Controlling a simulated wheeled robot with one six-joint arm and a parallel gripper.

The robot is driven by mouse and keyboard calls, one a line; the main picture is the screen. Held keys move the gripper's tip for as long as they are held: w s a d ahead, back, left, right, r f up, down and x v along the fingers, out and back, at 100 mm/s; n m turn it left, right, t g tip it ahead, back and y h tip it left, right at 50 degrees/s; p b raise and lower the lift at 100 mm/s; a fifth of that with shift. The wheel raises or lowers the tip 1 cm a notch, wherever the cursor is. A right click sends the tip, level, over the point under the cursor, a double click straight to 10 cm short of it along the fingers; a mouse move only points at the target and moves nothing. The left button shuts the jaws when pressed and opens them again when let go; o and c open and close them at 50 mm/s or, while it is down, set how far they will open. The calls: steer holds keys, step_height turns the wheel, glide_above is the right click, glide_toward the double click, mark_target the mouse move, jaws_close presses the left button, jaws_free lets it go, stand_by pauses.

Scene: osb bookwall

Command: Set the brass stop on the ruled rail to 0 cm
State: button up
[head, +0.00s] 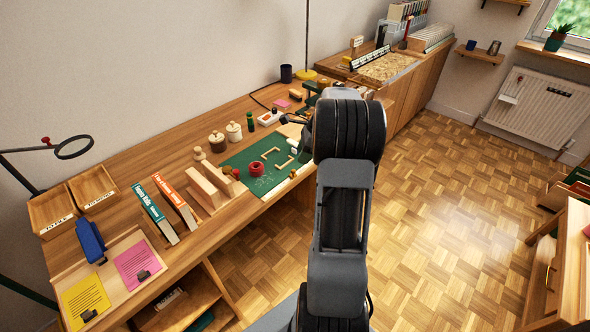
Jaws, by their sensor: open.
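A dark strip with pale marks (370,58) stands along the back edge of a chipboard panel on the far bench. It may be the ruled rail, but the marks are too small to read. I cannot make out the brass stop. My arm rises through the middle of the picture and bends over the bench. My gripper (288,122) shows only in part, left of the thick black wrist, above the bench beyond the green mat. It looks open, and I see nothing held. The wrist hides much of the bench behind it.
A green cutting mat (260,178) bears a red tape roll (257,169) and wooden corner pieces. Books (155,215), trays (92,187) and a ring lamp (75,147) stand at left. Jars (234,131) stand behind. The parquet floor (450,200) at right is clear.

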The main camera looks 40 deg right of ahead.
mark_target(293, 173)
steer(key=x, duration=0.7)
steer(key=shift+b, duration=0.3)
jaws_close()
